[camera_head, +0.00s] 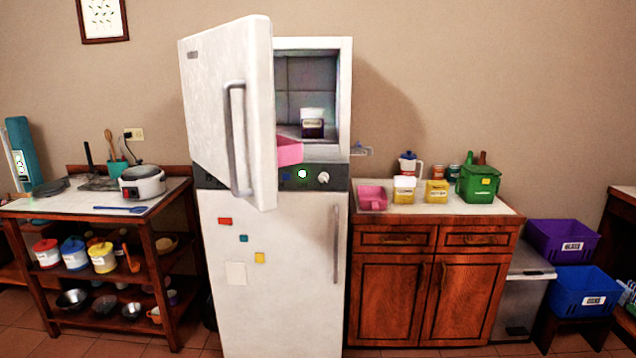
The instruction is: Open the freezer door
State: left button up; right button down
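The white fridge-freezer (270,290) stands in the middle of the view against the wall. Its upper freezer door (208,115) is swung wide open toward the left and front, with a long grey vertical handle (236,140) on its face. The freezer compartment (296,80) is exposed and holds a dark jar with a white lid (313,123) and a pink container (289,150). The lower fridge door is shut, with its own handle (336,245). Neither of my grippers shows in this view.
A dark wood shelf table (120,212) with a rice cooker (143,182) stands left of the fridge. A wooden cabinet (430,285) with containers on top stands right of it. Purple (565,241) and blue bins (585,291) are farther right. Little floor shows in front.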

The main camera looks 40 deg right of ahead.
aim_at(228, 70)
jog(key=i+l+z, duration=0.15)
jog(key=i+l, duration=0.15)
jog(key=l, duration=0.25)
jog(key=i+l+z, duration=0.15)
jog(key=i+l, duration=0.15)
jog(key=l, duration=0.25)
jog(key=i+l+z, duration=0.1)
jog(key=i+l, duration=0.25)
jog(key=l, duration=0.15)
